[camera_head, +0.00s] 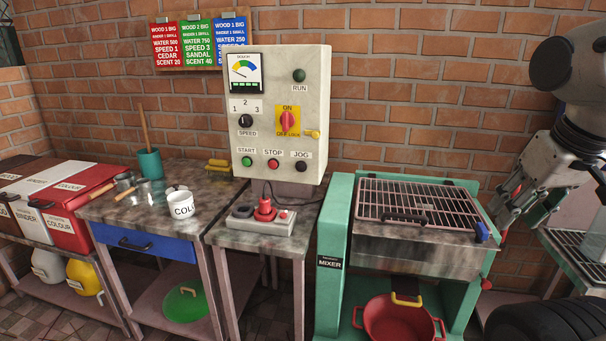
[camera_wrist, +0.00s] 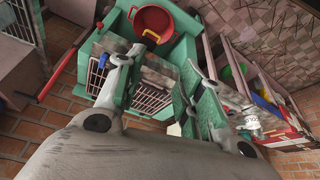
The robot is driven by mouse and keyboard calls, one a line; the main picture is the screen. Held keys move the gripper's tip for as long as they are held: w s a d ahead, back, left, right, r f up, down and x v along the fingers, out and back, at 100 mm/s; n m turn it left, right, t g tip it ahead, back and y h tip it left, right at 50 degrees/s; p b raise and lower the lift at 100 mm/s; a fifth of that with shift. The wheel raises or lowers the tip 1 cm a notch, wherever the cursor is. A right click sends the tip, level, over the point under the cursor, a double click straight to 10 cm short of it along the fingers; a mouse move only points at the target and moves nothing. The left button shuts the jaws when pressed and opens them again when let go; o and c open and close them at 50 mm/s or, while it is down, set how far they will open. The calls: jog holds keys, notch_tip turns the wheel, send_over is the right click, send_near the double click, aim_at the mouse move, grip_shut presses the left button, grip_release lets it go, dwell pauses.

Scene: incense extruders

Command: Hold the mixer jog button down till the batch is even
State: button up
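The black jog button (camera_head: 301,166) sits at the lower right of the pale control box (camera_head: 277,110), under the label JOG. Nothing touches it. Left of it are the red stop button (camera_head: 273,163) and green start button (camera_head: 247,161). The dough gauge (camera_head: 243,71) is at the box's upper left. The green mixer (camera_head: 335,240) stands right of the box, its barred lid (camera_head: 420,203) down; the batch inside cannot be made out. My gripper (camera_head: 512,206) is at the right, beyond the mixer and far from the button. In the wrist view its fingers (camera_wrist: 158,68) are apart, with nothing held between them.
A yellow on/off switch plate (camera_head: 288,121) and dark green run lamp (camera_head: 299,75) are on the box. A red pot (camera_head: 398,317) sits under the mixer. A white mug (camera_head: 180,204) is on the left table.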

dwell(0.4)
grip_shut()
dwell(1.2)
